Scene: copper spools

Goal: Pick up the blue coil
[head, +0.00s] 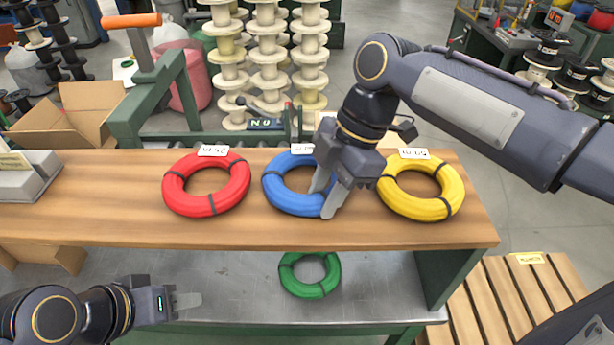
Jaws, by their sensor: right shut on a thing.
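The blue coil (285,200) lies on the wooden bench top between two other coils, with a white tag at its back edge. My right gripper (328,202) comes from the right and is shut on the right side of the blue coil's ring. Its fingers and wrist hide that part of the coil. The coil appears to rest on the bench. My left gripper (188,302) is low at the left, in front of the bench and away from the coil; its fingers are seen edge-on, so its opening cannot be told.
A red coil (206,186) lies left of the blue one and a yellow coil (421,190) lies right. A green coil (310,287) lies on the lower metal shelf (235,285). A cardboard box (65,122) and stacked spools (268,75) stand behind the wooden bench (105,210).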

